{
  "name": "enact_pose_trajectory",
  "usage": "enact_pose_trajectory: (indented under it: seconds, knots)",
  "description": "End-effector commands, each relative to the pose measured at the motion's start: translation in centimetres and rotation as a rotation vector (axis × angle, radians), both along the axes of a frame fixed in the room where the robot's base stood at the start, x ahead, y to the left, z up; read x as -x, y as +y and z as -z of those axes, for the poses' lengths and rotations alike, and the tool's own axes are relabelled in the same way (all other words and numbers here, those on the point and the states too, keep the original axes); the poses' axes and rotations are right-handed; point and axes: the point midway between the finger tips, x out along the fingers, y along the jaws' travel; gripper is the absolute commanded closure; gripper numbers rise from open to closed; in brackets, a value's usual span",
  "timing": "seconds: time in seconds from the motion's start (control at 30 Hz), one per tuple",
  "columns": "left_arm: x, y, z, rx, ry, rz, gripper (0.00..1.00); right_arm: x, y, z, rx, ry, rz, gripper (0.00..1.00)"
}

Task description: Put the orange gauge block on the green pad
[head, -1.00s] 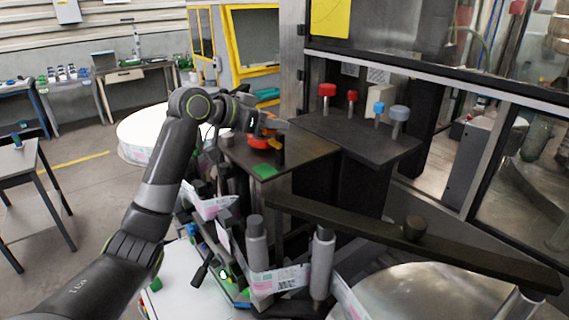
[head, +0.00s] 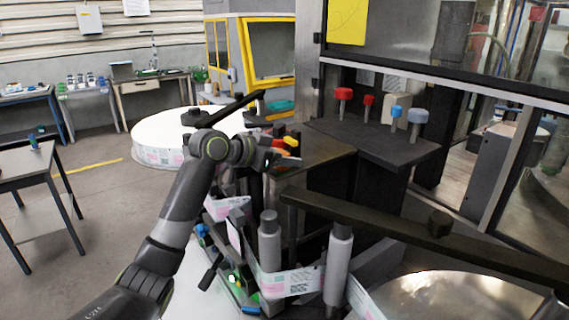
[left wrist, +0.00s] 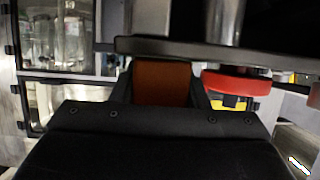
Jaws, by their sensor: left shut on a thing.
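The orange gauge block (left wrist: 162,83) is between the two fingers of my left gripper (left wrist: 160,92) in the left wrist view, and the gripper is shut on it. In the head view my left gripper (head: 286,158) is low over the near left part of the dark worktop. I cannot tell whether the block touches the top. The green pad does not show now; my gripper and wrist cover that part of the top. My right gripper is not in view.
A red round thing (left wrist: 237,85) with yellow below it is close beside the fingers. Red and blue knobs (head: 397,115) stand on a dark raised shelf behind. A long dark bar (head: 400,226) crosses in front of the worktop. Grey rollers (head: 338,262) stand nearer.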

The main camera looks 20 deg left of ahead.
Motion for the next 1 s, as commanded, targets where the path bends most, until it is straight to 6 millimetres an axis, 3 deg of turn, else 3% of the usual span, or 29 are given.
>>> enact_pose_trajectory:
  seconds: [0.27,0.3,0.43,0.77,1.0]
  knots:
    - [0.0,0.0,0.1,0.001,-0.001,0.0,0.82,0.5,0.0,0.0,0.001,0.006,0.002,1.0]
    - [0.0,0.0,0.0,0.001,-0.001,0.0,0.54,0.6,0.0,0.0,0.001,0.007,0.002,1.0]
    - [0.0,0.0,0.0,0.001,-0.001,0.0,0.38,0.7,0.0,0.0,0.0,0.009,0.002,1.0]
    - [0.0,0.0,-0.3,0.0,-0.001,0.0,0.38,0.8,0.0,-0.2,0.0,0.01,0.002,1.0]
    - [2.6,2.3,-2.0,-0.006,-0.002,-0.003,0.38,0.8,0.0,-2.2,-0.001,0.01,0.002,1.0]
